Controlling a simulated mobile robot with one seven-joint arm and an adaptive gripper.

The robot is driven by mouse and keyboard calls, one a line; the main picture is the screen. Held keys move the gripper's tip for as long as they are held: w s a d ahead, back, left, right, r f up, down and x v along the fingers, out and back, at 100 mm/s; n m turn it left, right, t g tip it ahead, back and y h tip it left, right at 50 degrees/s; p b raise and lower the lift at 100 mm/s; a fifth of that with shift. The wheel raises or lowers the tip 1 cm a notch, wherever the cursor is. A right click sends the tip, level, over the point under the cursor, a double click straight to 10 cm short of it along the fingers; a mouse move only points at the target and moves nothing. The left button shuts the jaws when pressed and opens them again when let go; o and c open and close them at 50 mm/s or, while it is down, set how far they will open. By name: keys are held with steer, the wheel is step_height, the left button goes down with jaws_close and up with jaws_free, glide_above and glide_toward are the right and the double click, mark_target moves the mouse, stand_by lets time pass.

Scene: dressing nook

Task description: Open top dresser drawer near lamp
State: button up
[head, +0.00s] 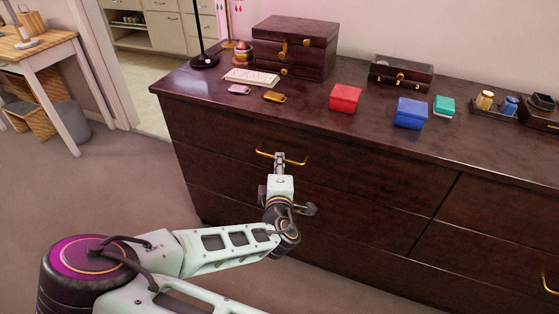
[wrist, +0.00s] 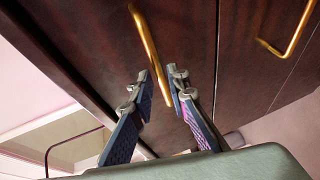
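The dark wood dresser (head: 330,165) has a wide top drawer (head: 215,128) at its left end, flush with the front. Its brass bar handle (head: 264,154) also shows in the wrist view (wrist: 146,36). A black lamp (head: 199,35), its upper part cut off by the frame, stands on the dresser's back left corner. My gripper (head: 280,158) is at this handle. In the wrist view its two fingers (wrist: 157,78) are apart, with the bar running between them, nearer the right finger. I cannot tell whether either finger touches the bar.
On the dresser top are a wooden jewelry chest (head: 290,45), a red box (head: 345,97), a blue box (head: 411,112), a teal box (head: 444,106) and small items. A desk (head: 35,45) stands at the far left. Floor (head: 140,175) left of the dresser is clear.

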steer(key=shift+w+f, duration=0.15)
steer(key=shift+w, duration=0.6)
steer(key=shift+w+f, duration=0.15)
steer(key=shift+w, duration=0.6)
steer(key=shift+c, duration=0.3)
jaws_close()
